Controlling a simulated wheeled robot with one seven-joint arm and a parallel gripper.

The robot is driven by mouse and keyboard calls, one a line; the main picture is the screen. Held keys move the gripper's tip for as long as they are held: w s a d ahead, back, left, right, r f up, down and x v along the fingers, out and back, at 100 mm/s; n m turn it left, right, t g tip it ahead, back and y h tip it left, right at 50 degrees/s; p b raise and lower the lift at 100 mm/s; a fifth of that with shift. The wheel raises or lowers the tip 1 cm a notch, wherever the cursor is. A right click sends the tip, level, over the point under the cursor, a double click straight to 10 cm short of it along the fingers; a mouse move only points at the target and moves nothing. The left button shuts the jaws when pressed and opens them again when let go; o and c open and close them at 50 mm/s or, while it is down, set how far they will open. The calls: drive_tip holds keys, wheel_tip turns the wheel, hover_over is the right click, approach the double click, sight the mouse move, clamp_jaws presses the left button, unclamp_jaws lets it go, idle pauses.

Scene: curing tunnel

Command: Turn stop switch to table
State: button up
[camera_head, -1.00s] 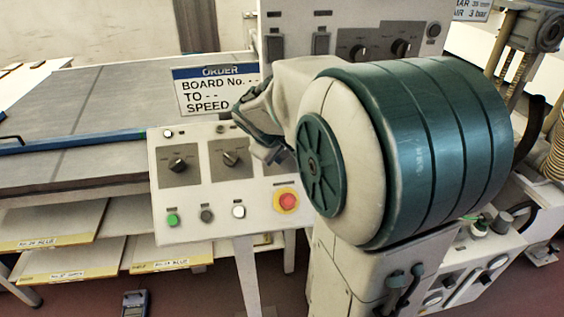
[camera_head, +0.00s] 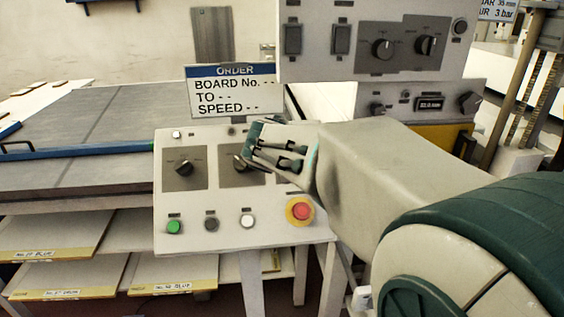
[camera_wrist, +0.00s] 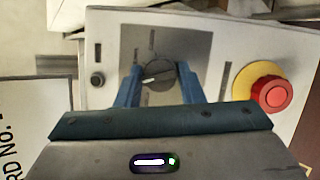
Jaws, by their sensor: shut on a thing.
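The switch, a dark round knob (camera_wrist: 160,73) on a grey plate, is between my gripper's two blue fingers (camera_wrist: 160,88) in the wrist view. The fingers are shut on its sides. A white pointer mark shows on the knob, and its labels are too small to read. In the head view my gripper (camera_head: 281,158) is at the right part of the white control panel (camera_head: 205,205) and hides this knob. Two similar knobs are to its left, the left one (camera_head: 184,168) in clear view and the middle one (camera_head: 240,161) partly covered.
A red emergency button (camera_head: 302,210) on a yellow ring is just below my gripper. Green (camera_head: 175,227), dark and white buttons line the panel's lower edge. An ORDER board (camera_head: 234,92) stands behind the panel. A taller panel (camera_head: 375,40) rises behind my arm.

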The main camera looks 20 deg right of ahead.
drive_tip(key=n, duration=0.1)
drive_tip(key=n+t+b, duration=0.1)
drive_tip(key=n, duration=0.1)
drive_tip(key=n+b, duration=0.1)
drive_tip(key=shift+s+f+n+t, duration=0.1)
drive_tip(key=shift+f+n+t, duration=0.2)
drive_tip(key=shift+n+t, duration=0.1)
drive_tip(key=shift+d+n+t+y+b, duration=0.15)
drive_tip(key=shift+n+t+y, duration=0.25)
drive_tip(key=shift+n, duration=0.9)
drive_tip(key=shift+n+t+y+b, duration=0.2)
drive_tip(key=shift+n+t+y, duration=0.15)
drive_tip(key=shift+n, duration=0.95)
drive_tip(key=o, duration=0.9)
drive_tip(key=shift+s, duration=0.1)
drive_tip(key=shift+o, duration=0.2)
drive_tip(key=shift+r, duration=0.1)
